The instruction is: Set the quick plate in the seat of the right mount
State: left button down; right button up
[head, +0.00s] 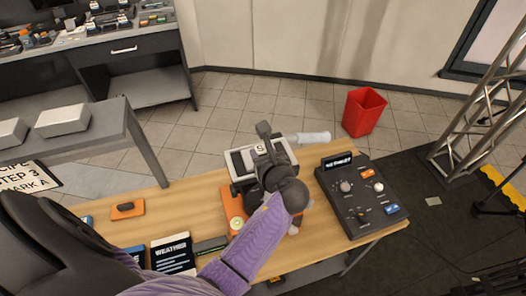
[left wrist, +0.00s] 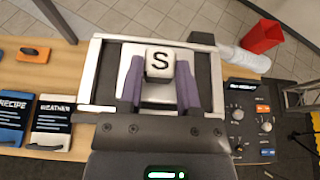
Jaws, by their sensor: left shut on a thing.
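My left gripper (left wrist: 160,96) is shut on the white block marked S (left wrist: 160,64), which appears to be the grip of the quick plate. The S block also shows in the head view (head: 260,147). It is between the two purple fingers, over the silver-framed seat of the mount (left wrist: 97,75). The mount shows in the head view (head: 236,163) above an orange base (head: 233,205), with a pale handle (head: 312,138) to its right. My wrist hides much of the mount. I cannot tell whether the plate rests in the seat or hovers over it. My right gripper is not in view.
A control panel (head: 362,200) stands close to the right of the mount. The WEATHER card (head: 172,254) and an orange item (head: 127,210) lie to the left. The wooden table (head: 180,205) is clear between them. A red bin (head: 363,112) stands on the floor behind.

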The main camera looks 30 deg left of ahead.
pick_arm(q)
jog(key=shift+f, duration=0.15)
jog(key=shift+c, duration=1.1)
grip_release()
